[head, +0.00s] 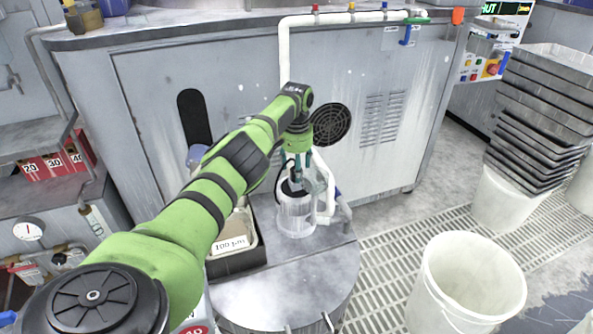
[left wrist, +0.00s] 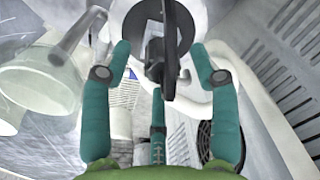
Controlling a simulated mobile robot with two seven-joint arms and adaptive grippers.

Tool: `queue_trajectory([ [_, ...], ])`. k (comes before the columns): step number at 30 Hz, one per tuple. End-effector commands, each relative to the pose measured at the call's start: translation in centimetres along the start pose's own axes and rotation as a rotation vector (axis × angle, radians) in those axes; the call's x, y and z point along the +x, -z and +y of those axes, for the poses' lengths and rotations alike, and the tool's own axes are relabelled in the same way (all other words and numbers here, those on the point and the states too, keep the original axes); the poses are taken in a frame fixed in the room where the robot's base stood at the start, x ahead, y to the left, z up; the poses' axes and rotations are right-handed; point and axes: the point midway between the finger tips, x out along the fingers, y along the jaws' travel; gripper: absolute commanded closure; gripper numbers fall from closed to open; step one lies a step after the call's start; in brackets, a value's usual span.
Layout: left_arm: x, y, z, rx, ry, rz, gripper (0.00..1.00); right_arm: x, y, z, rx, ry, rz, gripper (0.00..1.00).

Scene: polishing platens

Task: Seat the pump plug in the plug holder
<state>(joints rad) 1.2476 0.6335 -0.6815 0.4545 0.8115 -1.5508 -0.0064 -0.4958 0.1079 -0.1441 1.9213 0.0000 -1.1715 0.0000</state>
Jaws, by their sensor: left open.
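My left gripper (head: 300,167) reaches down over a clear cylindrical vessel (head: 296,220) on a round metal drum top. In the left wrist view, the teal fingers of my left gripper (left wrist: 160,50) are spread apart. A black piece with a stem (left wrist: 157,62), perhaps the pump plug, shows between the fingertips inside a dark ring; gaps show between it and both fingers. In the head view, a black part (head: 291,188) shows at the vessel's top, partly behind the gripper. I cannot tell the plug holder apart with certainty. My right gripper is not in view.
A white pipe (head: 284,55) runs along the grey machine cabinet (head: 250,80) behind the drum (head: 285,285). A labelled tray (head: 235,262) sits left of the vessel. A white bucket (head: 425,290) and stacked grey trays (head: 540,115) stand at right. Floor grating lies between.

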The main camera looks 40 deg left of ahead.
Motion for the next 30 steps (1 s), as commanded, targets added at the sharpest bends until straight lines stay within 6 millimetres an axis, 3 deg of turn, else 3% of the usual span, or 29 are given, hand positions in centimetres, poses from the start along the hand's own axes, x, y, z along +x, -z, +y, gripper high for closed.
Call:
queue_trajectory([
  [6,-5.1,0.1,0.0,-0.001,-0.001,0.007,0.39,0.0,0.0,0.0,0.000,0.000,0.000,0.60],
  [13,-8.9,0.0,0.0,-0.002,0.000,0.003,0.39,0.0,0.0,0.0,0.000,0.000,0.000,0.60],
  [18,-10.0,0.0,0.0,-0.001,0.002,0.001,0.39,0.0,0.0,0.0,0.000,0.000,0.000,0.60],
  [30,-10.1,0.0,0.0,-0.001,0.001,0.001,0.39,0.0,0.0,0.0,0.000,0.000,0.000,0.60],
])
